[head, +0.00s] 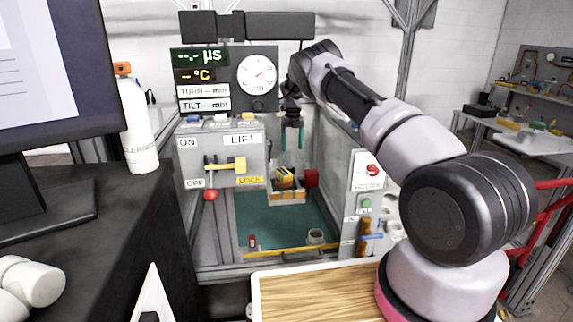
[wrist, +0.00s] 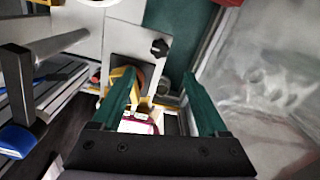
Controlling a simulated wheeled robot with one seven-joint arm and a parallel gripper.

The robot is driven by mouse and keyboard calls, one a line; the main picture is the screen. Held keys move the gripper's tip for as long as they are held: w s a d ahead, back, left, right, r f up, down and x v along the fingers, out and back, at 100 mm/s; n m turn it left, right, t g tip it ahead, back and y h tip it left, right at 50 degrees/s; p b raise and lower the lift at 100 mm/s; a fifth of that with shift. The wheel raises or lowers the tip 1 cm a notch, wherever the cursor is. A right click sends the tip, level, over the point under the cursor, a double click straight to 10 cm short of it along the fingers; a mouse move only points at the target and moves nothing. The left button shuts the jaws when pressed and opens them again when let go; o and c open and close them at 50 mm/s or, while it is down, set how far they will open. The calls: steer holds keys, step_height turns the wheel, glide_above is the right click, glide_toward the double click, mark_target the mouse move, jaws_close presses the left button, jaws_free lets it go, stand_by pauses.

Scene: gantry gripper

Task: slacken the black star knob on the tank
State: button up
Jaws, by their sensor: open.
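A black star knob (wrist: 160,48) shows in the wrist view on a corner of a light grey plate (wrist: 141,38), beyond the fingertips and roughly midway between them. My gripper (wrist: 159,74) has its two green fingers spread, with nothing held between them. In the head view my gripper (head: 292,147) points down into the tank (head: 205,258), above a yellow and black part (head: 285,177). The gripper is apart from that part. I cannot make out the star knob for certain in the head view.
A red block (head: 311,178) sits beside the yellow and black part. The tank's left panel carries a yellow lever (head: 240,164) and a red ball (head: 210,195). A yellow bar (head: 290,252) crosses the front. The green floor (head: 262,227) has clear room.

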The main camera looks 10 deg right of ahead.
mark_target(292, 169)
step_height(292, 169, down, 11)
steer(key=shift+w+a+r, duration=0.1)
steer(key=shift+w+r, duration=0.05)
stand_by(0.4)
jaws_close()
